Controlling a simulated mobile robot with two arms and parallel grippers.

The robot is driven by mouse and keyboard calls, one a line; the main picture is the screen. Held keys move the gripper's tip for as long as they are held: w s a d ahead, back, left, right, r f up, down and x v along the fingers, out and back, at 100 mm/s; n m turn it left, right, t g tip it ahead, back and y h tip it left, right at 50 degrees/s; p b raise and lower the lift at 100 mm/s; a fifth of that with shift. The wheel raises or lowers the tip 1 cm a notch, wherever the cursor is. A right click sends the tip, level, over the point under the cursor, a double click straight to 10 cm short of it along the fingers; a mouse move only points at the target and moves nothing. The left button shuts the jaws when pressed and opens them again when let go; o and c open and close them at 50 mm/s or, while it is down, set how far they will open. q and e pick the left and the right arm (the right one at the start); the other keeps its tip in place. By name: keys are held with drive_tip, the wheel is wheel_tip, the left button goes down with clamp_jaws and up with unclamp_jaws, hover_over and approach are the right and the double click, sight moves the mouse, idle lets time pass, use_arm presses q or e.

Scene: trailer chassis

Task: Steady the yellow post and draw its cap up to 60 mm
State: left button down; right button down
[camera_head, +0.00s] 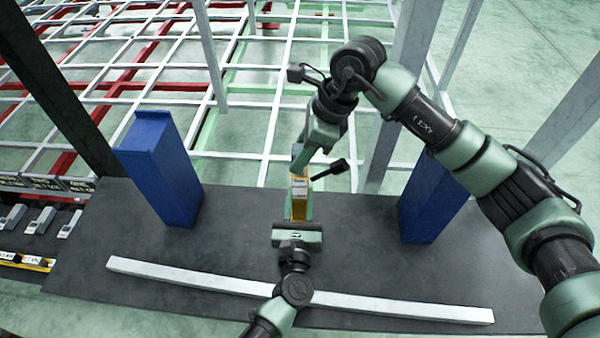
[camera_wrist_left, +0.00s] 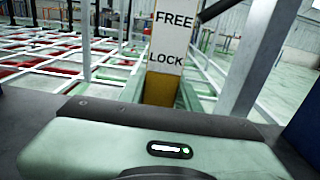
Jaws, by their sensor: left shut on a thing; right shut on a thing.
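The yellow post (camera_head: 299,208) stands upright near the middle of the dark deck in the head view. In the left wrist view its yellow lower part (camera_wrist_left: 160,88) and a white upper face (camera_wrist_left: 168,45) marked FREE and LOCK show close up. My left gripper (camera_head: 298,221) comes from the near side and is shut on the post low down. My right gripper (camera_head: 300,168) reaches down from above and is shut at the post's top, where its fingers largely hide the cap. I cannot tell how far the cap is raised.
A black-knobbed lever (camera_head: 335,168) sticks out right of the post top. Blue posts stand left (camera_head: 165,170) and right (camera_head: 430,205). A pale bar (camera_head: 400,307) crosses the dark deck (camera_head: 235,210) in front. A white and red frame (camera_head: 140,85) lies beyond.

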drive_tip(key=shift+r, duration=0.95)
drive_tip(key=c, duration=1)
unclamp_jaws()
drive_tip(key=shift+o, duration=0.2)
drive_tip(key=shift+f, duration=0.1)
drive_tip(key=shift+r, duration=3.5)
drive_tip(key=shift+c, duration=0.3)
